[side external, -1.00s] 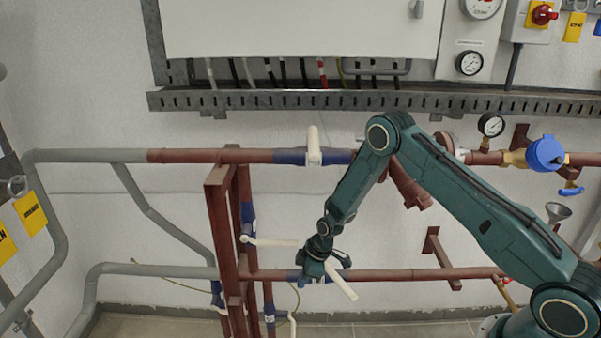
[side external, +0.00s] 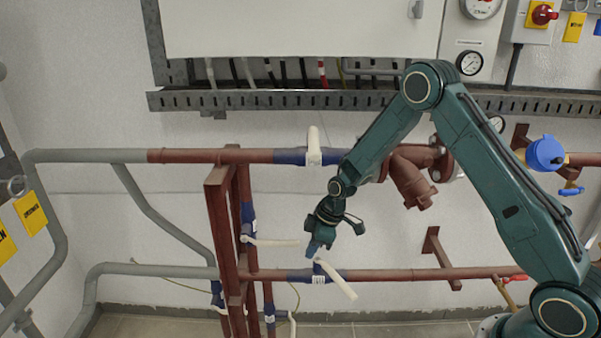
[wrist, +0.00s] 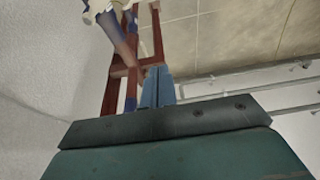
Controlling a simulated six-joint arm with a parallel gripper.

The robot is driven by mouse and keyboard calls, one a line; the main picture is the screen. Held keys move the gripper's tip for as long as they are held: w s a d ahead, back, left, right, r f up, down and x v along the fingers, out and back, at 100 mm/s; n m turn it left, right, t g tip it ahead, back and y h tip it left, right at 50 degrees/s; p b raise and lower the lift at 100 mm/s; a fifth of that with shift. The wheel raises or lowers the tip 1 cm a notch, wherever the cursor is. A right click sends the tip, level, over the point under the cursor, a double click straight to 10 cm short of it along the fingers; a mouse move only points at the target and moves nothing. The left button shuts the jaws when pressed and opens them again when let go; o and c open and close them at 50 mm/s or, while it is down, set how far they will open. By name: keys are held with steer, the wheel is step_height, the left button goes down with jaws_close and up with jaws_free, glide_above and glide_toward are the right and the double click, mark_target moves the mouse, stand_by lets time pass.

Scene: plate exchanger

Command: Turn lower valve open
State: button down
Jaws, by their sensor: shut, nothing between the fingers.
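The lower valve (side external: 318,275) sits on the lower horizontal red pipe, with a blue body and a white lever (side external: 337,281). The lever slants down to the right, across the pipe line. My gripper (side external: 313,250) is just above the valve, pointing down and a little left, with its fingers shut and nothing seen between them. Its fingertips are close to the top of the valve; I cannot tell whether they touch it. In the wrist view the blue fingers (wrist: 158,87) are together, and part of a white-and-blue valve shows at the top left.
An upper valve (side external: 314,148) with an upright white lever is on the upper pipe. Another white lever (side external: 272,242) points right beside the red upright frame (side external: 224,240). A blue-capped fitting (side external: 545,153) is at right. Free wall lies below the upper pipe.

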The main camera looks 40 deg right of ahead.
steer(key=s+r+m, duration=0.1)
steer(key=s+r, duration=0.2)
steer(key=r, duration=0.6)
steer(key=s+r+m+h, duration=0.1)
steer(key=s+r, duration=0.2)
steer(key=r, duration=0.6)
steer(key=shift+s+a+m+t, duration=0.25)
steer(key=shift+a+m+t, duration=0.05)
steer(key=shift+a+t, duration=0.1)
steer(key=shift+f, duration=0.1)
steer(key=s+a+f+n+g+y, duration=0.2)
steer(key=a+f+n, duration=0.2)
steer(key=a+f, duration=0.65)
steer(key=w+d+f+n+g+h, duration=0.1)
steer(key=w+d+f+n+h, duration=0.1)
steer(key=w+d+f+h, duration=0.1)
steer(key=w+d+f+n+g+h, duration=0.1)
steer(key=w+d+f+n+h, duration=0.1)
steer(key=f, duration=0.5)
steer(key=shift+w+d+f+n+g+h, duration=0.15)
steer(key=shift+w+d+n+g+h, duration=0.2)
steer(key=shift+w+d+h, duration=0.7)
steer(key=shift+s+d+h, duration=0.15)
steer(key=shift+s+h, duration=0.15)
steer(key=shift+h, duration=0.05)
steer(key=shift+f, duration=0.1)
